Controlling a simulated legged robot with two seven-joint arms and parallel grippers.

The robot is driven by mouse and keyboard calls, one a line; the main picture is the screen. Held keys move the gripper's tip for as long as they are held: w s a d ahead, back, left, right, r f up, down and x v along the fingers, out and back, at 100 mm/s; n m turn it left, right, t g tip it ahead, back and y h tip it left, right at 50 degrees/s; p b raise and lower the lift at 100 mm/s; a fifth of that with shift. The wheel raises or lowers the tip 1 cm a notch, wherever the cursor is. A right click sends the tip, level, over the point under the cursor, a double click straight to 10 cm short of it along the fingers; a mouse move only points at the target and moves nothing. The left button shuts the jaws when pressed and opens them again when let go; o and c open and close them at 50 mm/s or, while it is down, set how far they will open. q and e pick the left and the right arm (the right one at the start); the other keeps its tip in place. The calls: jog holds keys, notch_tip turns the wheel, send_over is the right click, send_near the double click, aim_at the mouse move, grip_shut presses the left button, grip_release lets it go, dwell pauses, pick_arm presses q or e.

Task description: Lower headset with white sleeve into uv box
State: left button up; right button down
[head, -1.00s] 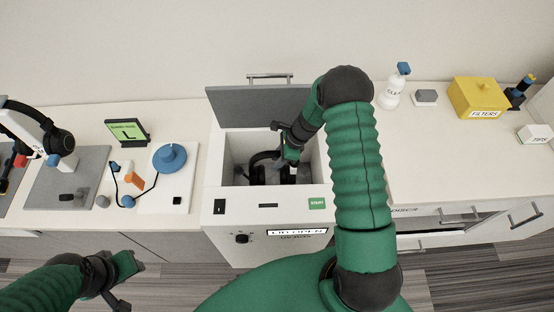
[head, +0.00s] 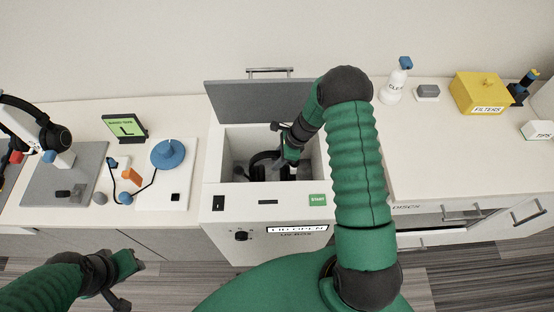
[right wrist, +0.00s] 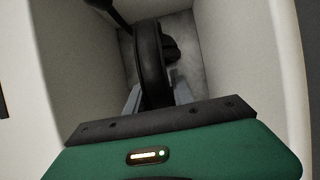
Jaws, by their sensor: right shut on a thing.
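The white uv box (head: 213,172) stands open in the middle of the head view, its grey lid (head: 255,95) raised at the back. My right gripper (head: 290,158) reaches down into the box, shut on a black headset (head: 262,160). In the right wrist view the headset's dark band (right wrist: 150,62) sits between the grey fingers (right wrist: 155,98), among the pale inner walls. No white sleeve can be made out on it. Whether it touches the box floor cannot be told. My left gripper (head: 128,284) is low at left, away from the box and empty; its jaw opening is unclear.
At left, another black headset (head: 52,137) hangs on a stand by a grey mat (head: 92,160). A spray bottle (head: 394,88) and yellow filters box (head: 480,92) stand right. Drawers are below.

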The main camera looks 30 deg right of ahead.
jog(key=c, duration=1)
grip_release()
jog(key=p+v, duration=0.1)
jog(key=v, duration=1.5)
jog(key=shift+s+d+r, duration=0.1)
jog(key=shift+d+r, duration=0.05)
jog(key=shift+r, duration=0.15)
